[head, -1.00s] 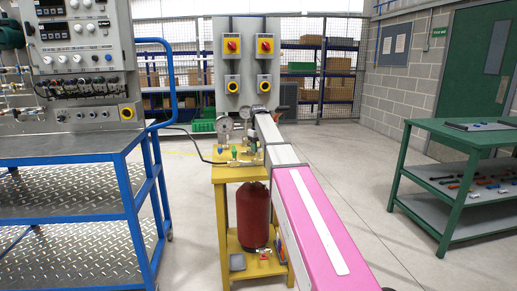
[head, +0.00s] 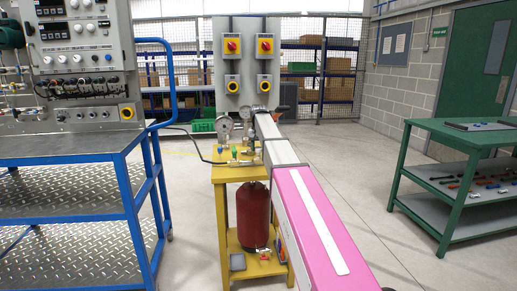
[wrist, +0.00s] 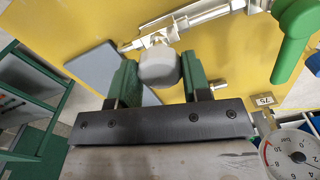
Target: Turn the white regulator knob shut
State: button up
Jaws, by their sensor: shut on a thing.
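The white regulator knob (wrist: 158,69) sits between the two green fingers of my gripper (wrist: 159,64) in the wrist view. My gripper is shut on it, with a finger at each side. The knob joins a metal pipe fitting (wrist: 205,22) over a yellow surface. In the head view, my arm reaches to the fittings on the yellow stand (head: 240,174). The knob is too small and covered to make out there. A round pressure gauge (wrist: 297,160) shows at the lower right of the wrist view.
A green valve lever (wrist: 292,42) is at the right of the wrist view. A red cylinder (head: 253,214) stands on the yellow stand's lower shelf. A blue cart (head: 128,200) is at left, a green bench (head: 412,165) at right. Open floor lies between stand and bench.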

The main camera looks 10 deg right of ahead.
jog(key=m, duration=0.6)
dwell(0.7)
jog(key=o, duration=0.9)
jog(key=shift+o, duration=0.2)
notch_tip(320, 180, up, 11)
jog(key=shift+s+f, duration=0.1)
